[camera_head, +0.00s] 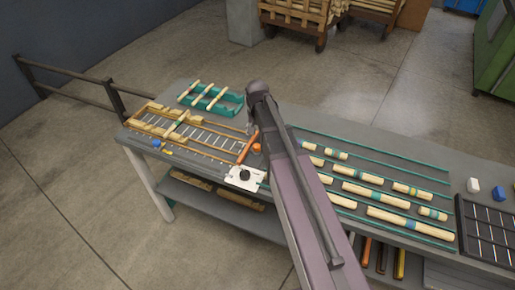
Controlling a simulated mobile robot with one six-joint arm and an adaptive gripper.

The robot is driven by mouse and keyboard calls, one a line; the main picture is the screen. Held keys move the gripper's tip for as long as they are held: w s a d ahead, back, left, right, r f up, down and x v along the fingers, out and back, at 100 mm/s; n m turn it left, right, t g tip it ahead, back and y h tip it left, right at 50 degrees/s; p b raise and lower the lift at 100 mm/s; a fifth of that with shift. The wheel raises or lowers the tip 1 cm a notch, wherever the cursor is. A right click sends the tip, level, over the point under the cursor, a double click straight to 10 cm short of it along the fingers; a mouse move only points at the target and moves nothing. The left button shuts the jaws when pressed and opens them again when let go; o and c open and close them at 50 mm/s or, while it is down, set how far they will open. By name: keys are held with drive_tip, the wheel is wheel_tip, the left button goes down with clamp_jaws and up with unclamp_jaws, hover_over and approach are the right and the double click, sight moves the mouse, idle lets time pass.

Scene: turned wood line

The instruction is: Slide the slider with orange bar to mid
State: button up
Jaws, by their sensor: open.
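A wooden-railed frame (205,154) with a ladder-like scale lies on the left part of the grey bench. An orange bar (246,149) lies across its right end, slanting from upper right to lower left. A pale wooden bar with a green mark (177,124) crosses the frame left of its middle. My arm reaches up from the bottom, its dark wrist above the frame's right end. My gripper (251,128) shows only as a small part under the wrist, close to the orange bar's upper end. It is open; its fingertips are mostly hidden, and I cannot tell whether they touch the bar.
A teal rack (211,98) with pale rods stands behind the frame. A white plate with a black knob (244,176) and a small orange piece (257,148) are near the orange bar. Teal rails with turned wood pieces (358,190) and a black tray (486,231) lie to the right.

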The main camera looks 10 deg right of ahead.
sight(257, 145)
drive_tip(key=shift+f+b, duration=3.05)
drive_tip(key=shift+f, duration=0.3)
clamp_jaws()
